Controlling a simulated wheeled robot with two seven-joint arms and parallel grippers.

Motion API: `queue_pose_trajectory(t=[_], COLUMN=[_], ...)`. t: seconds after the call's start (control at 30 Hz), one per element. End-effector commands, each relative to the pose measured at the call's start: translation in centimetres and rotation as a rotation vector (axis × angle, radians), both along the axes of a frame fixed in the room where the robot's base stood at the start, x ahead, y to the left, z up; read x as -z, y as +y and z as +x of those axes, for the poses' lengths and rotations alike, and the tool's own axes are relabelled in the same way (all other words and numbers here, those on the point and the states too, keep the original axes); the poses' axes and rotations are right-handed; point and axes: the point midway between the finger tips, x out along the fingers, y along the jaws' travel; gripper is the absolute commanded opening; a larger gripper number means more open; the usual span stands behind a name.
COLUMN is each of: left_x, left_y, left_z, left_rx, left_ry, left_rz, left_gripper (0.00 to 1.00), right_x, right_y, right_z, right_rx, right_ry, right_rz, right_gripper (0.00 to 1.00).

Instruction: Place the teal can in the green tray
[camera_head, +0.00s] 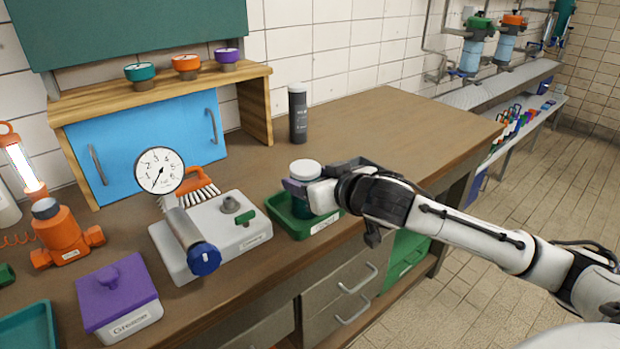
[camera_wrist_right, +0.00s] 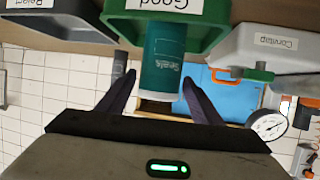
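The teal can (camera_wrist_right: 164,60) stands inside the green tray (camera_head: 286,219), its white lid (camera_head: 305,169) uppermost in the head view. In the wrist view, which is upside down, the tray (camera_wrist_right: 200,30) carries a "Good" label and the can's base is hidden by its wall. My right gripper (camera_head: 304,190) is at the can, with one finger on either side of it. In the wrist view the fingers (camera_wrist_right: 160,85) are spread wider than the can, with a gap showing on the left side. My left gripper is not in view.
A white "Corvitap" box (camera_head: 243,228) with a gauge (camera_head: 159,171) stands left of the tray. A dark bottle (camera_head: 298,113) stands behind. A grey "Reject" tray (camera_wrist_right: 60,25) shows in the wrist view. The bench right of the bottle is clear.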

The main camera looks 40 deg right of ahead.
Motion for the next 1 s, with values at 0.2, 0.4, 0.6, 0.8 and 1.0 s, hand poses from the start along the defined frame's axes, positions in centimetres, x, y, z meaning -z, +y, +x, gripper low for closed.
queue_pose_trajectory(t=[0.2,0.4,0.6,0.8,1.0], left_x=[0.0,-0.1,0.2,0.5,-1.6], left_y=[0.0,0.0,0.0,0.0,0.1], left_z=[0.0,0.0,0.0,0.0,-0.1], left_rx=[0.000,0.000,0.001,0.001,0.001], left_ry=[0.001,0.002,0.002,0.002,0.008], left_rz=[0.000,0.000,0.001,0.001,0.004], left_gripper=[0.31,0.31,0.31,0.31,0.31], right_x=[0.0,-0.4,-1.4,-2.9,-4.7], right_y=[0.0,0.0,0.3,0.6,0.9], right_z=[0.0,-0.2,-3.1,-6.9,-9.1], right_rx=[0.000,0.000,-0.004,-0.001,-0.002], right_ry=[0.000,0.000,0.001,0.003,0.008], right_rz=[0.000,-0.001,-0.005,-0.002,0.005], right_gripper=[0.67,0.67,0.67,0.67,0.67])
